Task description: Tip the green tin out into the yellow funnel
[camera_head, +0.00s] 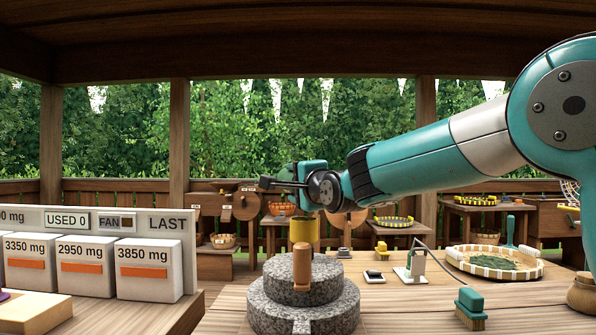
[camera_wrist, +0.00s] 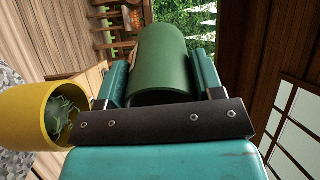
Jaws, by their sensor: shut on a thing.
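The green tin (camera_wrist: 163,60) is between the fingers of my gripper (camera_wrist: 160,78), which is shut on it; the gripper also shows in the head view (camera_head: 298,174). The wrist view is rolled far over, and the tin looks to lie about on its side. Its near end is dark, partly hidden behind the gripper's dark bar. The yellow funnel (camera_head: 304,233) stands on the grey stone mill, just below my gripper in the head view. In the wrist view the funnel (camera_wrist: 28,100) is left of the tin, with green leafy matter inside. I see nothing falling between them.
The stone mill (camera_head: 303,308) has an upright wooden handle (camera_head: 302,266) in front of the funnel. A round tray of green leaves (camera_head: 495,261), a small brush (camera_head: 470,305) and a scale-like device (camera_head: 411,268) are on the right. White weight-labelled boxes (camera_head: 150,270) stand at left.

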